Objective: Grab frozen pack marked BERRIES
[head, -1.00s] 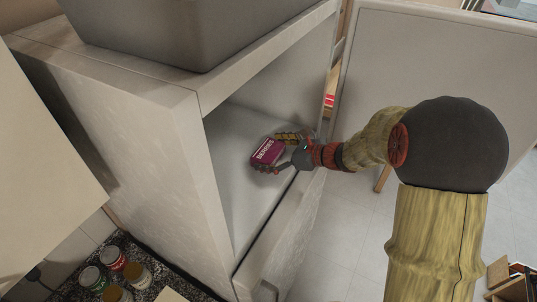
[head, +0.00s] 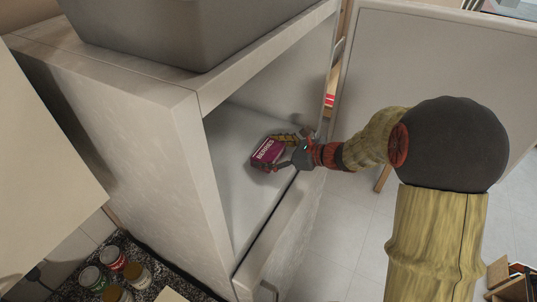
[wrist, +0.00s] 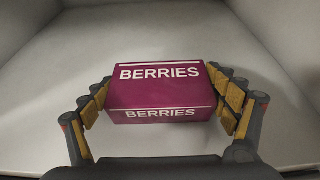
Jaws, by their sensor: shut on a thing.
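The frozen pack marked BERRIES (head: 265,152) is a magenta box with white lettering inside the open white compartment. In the wrist view the pack (wrist: 160,90) sits between the two yellow-padded fingers, its label facing the camera. My gripper (head: 279,153) reaches in from the right and is shut on the pack. It also shows in the wrist view (wrist: 162,105), with one finger at each side of the box. I cannot tell whether the pack is resting on the compartment floor or just above it.
The compartment floor (head: 240,135) around the pack is bare. The open door (head: 430,60) stands to the right behind my arm. A grey bin (head: 180,25) sits on top of the cabinet. Several jars (head: 113,257) stand on a dark counter at lower left.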

